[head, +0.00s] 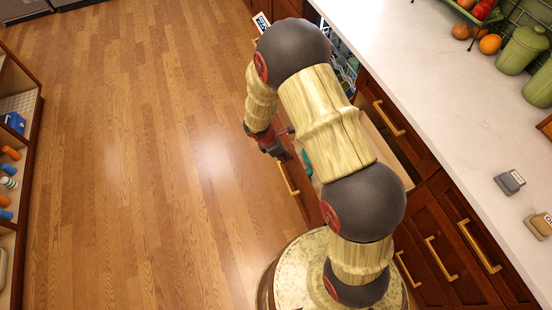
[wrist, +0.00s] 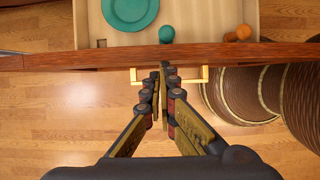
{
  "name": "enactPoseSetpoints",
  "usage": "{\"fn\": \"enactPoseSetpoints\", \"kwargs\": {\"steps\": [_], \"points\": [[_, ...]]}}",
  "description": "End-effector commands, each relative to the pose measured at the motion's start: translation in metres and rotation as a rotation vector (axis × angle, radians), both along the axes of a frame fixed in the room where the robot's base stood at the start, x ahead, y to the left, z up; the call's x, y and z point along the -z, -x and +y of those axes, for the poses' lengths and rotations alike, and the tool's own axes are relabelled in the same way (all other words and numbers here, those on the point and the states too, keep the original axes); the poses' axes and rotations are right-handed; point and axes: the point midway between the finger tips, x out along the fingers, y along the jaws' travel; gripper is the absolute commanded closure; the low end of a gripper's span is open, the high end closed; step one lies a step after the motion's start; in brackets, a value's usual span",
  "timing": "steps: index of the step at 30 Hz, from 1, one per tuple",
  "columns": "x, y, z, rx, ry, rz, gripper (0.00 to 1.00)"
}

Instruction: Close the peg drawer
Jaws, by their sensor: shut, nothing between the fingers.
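The peg drawer stands open. In the wrist view its wooden front (wrist: 80,60) runs across the picture, with a gold bar handle (wrist: 198,75) on the near side. In the head view the drawer front (head: 303,200) and its handle (head: 288,178) show left of my arm. Inside lie a teal plate (wrist: 130,12), a teal peg (wrist: 166,34) and orange pegs (wrist: 243,32). My gripper (wrist: 162,72) is shut and empty, its fingertips at the middle of the handle, against or just outside the front; contact is unclear. My arm hides much of the drawer in the head view.
A pale counter (head: 440,90) runs along the right above cabinets with gold handles (head: 440,258). The dishwasher rack (head: 343,62) shows partly behind my arm. A shelf (head: 30,110) stands at the far left. The wooden floor (head: 140,150) between is clear.

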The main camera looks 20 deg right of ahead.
Motion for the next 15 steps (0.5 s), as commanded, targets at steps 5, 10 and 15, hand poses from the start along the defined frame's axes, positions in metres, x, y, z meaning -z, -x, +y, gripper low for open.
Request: {"fn": "enactPoseSetpoints", "kwargs": {"steps": [5,10,15], "points": [[-0.001,0.001,-0.036,0.004,0.0,0.0,1.0],[-0.001,0.0,-0.068,0.005,0.0,-0.001,1.0],[-0.001,0.001,-0.101,0.006,0.0,0.0,1.0]]}}
